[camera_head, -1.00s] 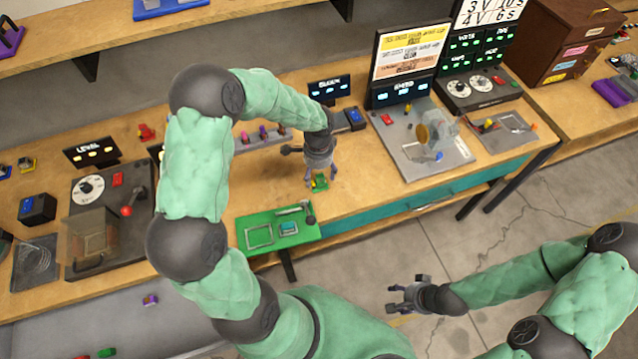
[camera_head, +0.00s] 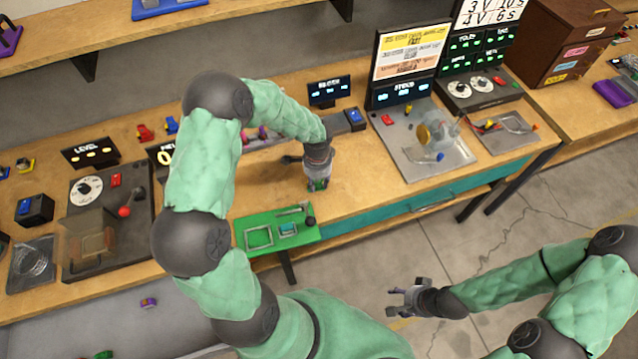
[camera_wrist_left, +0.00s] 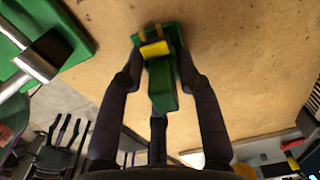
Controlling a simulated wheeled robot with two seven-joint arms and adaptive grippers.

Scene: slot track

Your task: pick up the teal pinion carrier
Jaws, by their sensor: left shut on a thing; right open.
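My left gripper (camera_head: 317,184) points down at the tabletop, just behind the green board. In the left wrist view its fingers (camera_wrist_left: 160,78) are shut on a green carrier (camera_wrist_left: 162,90) with a yellow piece across it. The carrier looks green rather than clearly teal, and I cannot tell whether it touches the table. In the head view the gripper mostly hides it. A small teal block (camera_head: 288,229) sits on the green board (camera_head: 270,245). My right gripper (camera_head: 408,297) is open and empty, in front of the table over the floor.
The green board at the table's front edge carries a square frame (camera_head: 259,237) and a grey bar with a dark knob (camera_head: 309,221). A grey plate with a clear-cased device (camera_head: 437,134) stands to the right. A dark lever panel (camera_head: 110,215) stands left. Bare wood (camera_head: 365,175) lies right of the gripper.

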